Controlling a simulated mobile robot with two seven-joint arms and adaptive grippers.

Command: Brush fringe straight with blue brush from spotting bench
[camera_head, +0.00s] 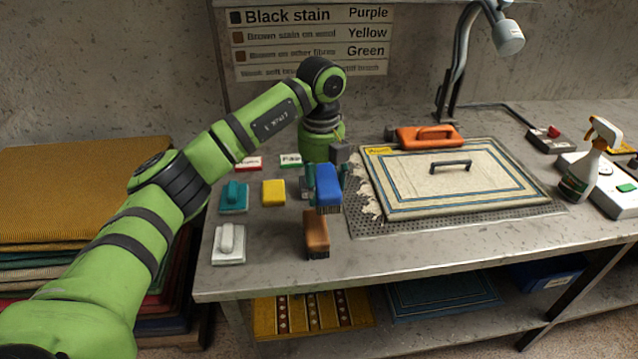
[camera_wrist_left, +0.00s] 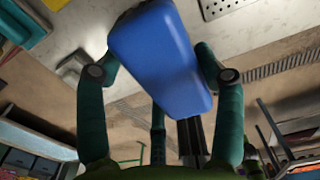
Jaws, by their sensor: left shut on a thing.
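My left gripper (camera_head: 326,180) is shut on a blue brush (camera_head: 328,186), with bristles pointing down. In the head view the brush is near the left edge of the rug, close to the brown brush; whether it touches the bench cannot be told. The left wrist view shows the blue brush (camera_wrist_left: 165,62) between both fingers (camera_wrist_left: 160,75). A cream rug (camera_head: 440,190) with blue borders lies on a perforated grey plate, with ragged pale fringe (camera_head: 367,188) along its left edge. The spotting bench (camera_head: 285,272) is grey. My right gripper is not in view.
A brown brush (camera_head: 316,234), white brush (camera_head: 229,244), teal brush (camera_head: 234,197) and yellow block (camera_head: 273,192) stand on the bench's left. An orange tool (camera_head: 428,136) lies behind the rug. A spray bottle (camera_head: 588,160) stands right. The front bench strip is clear.

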